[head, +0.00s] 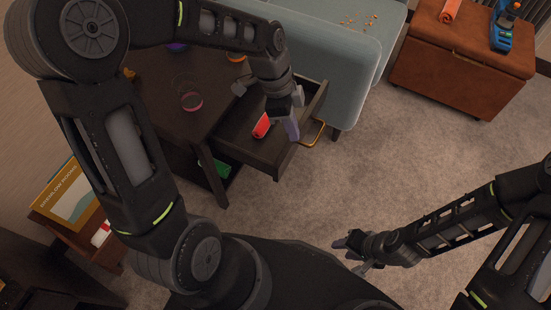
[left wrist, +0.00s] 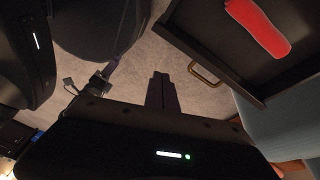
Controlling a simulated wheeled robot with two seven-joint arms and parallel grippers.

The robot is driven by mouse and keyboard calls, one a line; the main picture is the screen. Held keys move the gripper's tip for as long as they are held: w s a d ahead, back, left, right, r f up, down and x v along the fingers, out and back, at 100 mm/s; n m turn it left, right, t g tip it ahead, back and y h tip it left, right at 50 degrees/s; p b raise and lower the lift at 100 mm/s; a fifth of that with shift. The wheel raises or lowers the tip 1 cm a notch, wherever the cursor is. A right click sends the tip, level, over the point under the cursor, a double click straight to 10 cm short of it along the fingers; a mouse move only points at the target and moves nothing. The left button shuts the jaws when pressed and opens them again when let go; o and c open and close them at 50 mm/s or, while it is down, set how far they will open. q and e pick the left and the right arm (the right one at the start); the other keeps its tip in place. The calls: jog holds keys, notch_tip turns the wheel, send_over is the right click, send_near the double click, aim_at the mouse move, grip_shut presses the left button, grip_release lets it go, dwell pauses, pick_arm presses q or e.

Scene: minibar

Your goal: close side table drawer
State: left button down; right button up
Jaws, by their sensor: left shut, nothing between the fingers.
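The dark side table (head: 160,110) stands left of centre in the head view, and its drawer (head: 240,133) is pulled out toward the right. The drawer has a brass handle (head: 314,136) on its front, which also shows in the left wrist view (left wrist: 205,75). A red object (head: 261,126) lies inside the drawer; it shows at the upper right of the left wrist view (left wrist: 258,27). My left gripper (head: 291,128) is shut and empty, near the drawer front in the head view. My right gripper (head: 352,245) is low over the carpet, away from the drawer; its jaw state is unclear.
A grey-blue sofa (head: 345,80) stands right beside the drawer. An orange-brown ottoman (head: 455,65) with a blue item (head: 502,30) is at the upper right. A glass (head: 190,98) is on the table. The carpet right of the drawer (head: 400,160) is clear.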

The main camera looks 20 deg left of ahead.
aim_at(290, 149)
pick_arm(q)
jog(key=shift+w+d+m, duration=0.1)
jog(key=shift+d+m, duration=0.05)
jog(key=shift+m, duration=0.85)
jog(key=shift+d+m, duration=0.1)
jog(key=shift+m, duration=0.9)
jog(key=shift+f, duration=0.15)
jog(key=w+b+x, duration=0.1)
jog(key=b+x, duration=0.2)
jog(key=x, duration=0.7)
jog(key=shift+s+a, duration=0.2)
jog(key=shift+a, duration=1.75)
jog(key=a, duration=1.2)
jog(key=w+a, duration=0.1)
jog(key=a, duration=0.5)
jog(key=shift+a, duration=0.3)
jog(key=shift+d, duration=0.1)
